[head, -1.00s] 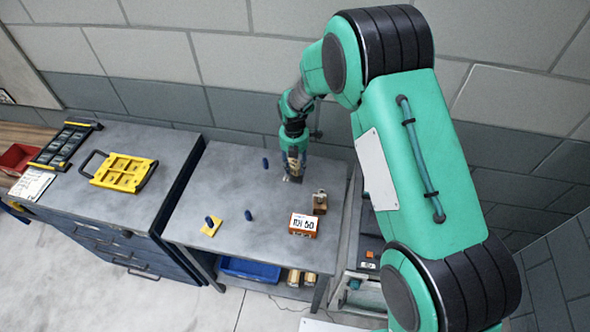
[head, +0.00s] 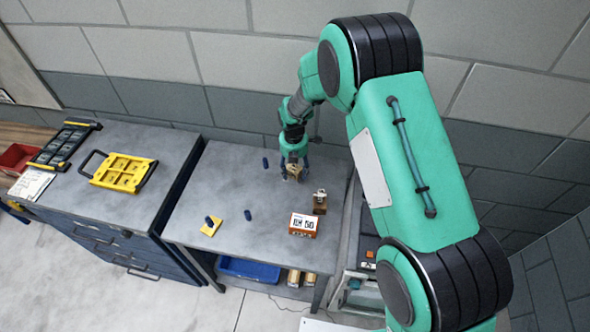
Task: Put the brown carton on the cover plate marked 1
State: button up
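My gripper (head: 294,175) hangs low over the back right of the grey worktable (head: 185,225). A tan patch shows at its fingers, but at this size I cannot tell whether they are apart or hold something. A small brown block-like object (head: 320,202), possibly the brown carton, stands just right of and nearer than the gripper, apart from it. An orange-brown box with a white printed label (head: 303,225) stands in front of it. A yellow plate (head: 211,229) with a dark blue knob lies at the front left. No mark 1 is legible.
Two more dark blue knobs (head: 265,162) (head: 248,215) stand on the table, whose middle is otherwise clear. A blue cabinet to the left carries a yellow handled case (head: 122,172) and a black rack (head: 63,146). A blue bin (head: 248,269) sits below the table.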

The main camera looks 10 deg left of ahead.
aim_at(295, 169)
notch_tip(295, 169, up, 12)
jog(key=shift+r+p, duration=0.15)
jog(key=shift+p, duration=0.3)
dwell(0.4)
jog(key=shift+s+a, duration=0.1)
dwell(0.4)
jog(key=s+d+r+m+t, duration=0.1)
jog(key=s+d+r+m, duration=0.2)
jog(key=d+r+m, duration=0.35)
jog(key=s+d+r+m+t, duration=0.1)
jog(key=s+d+r+m, duration=0.25)
jog(key=d+r, duration=0.55)
jog(key=s+d+r+m, duration=0.4)
jog(key=d+r, duration=0.1)
jog(key=r, duration=0.6)
jog(key=s+d+r+m+t, duration=0.1)
jog(key=s+d+r+m, duration=0.1)
jog(key=s+d+m, duration=0.3)
jog(key=s+d+r+m+t, duration=0.1)
jog(key=s+d+m, duration=0.4)
jog(key=s, duration=0.7)
jog(key=s+d+r+m+t, duration=0.1)
jog(key=s+d+r+m, duration=0.3)
jog(key=s+m, duration=0.3)
jog(key=shift+s+d+m, duration=0.4)
jog(key=shift+s+d, duration=0.2)
jog(key=shift+s, duration=0.05)
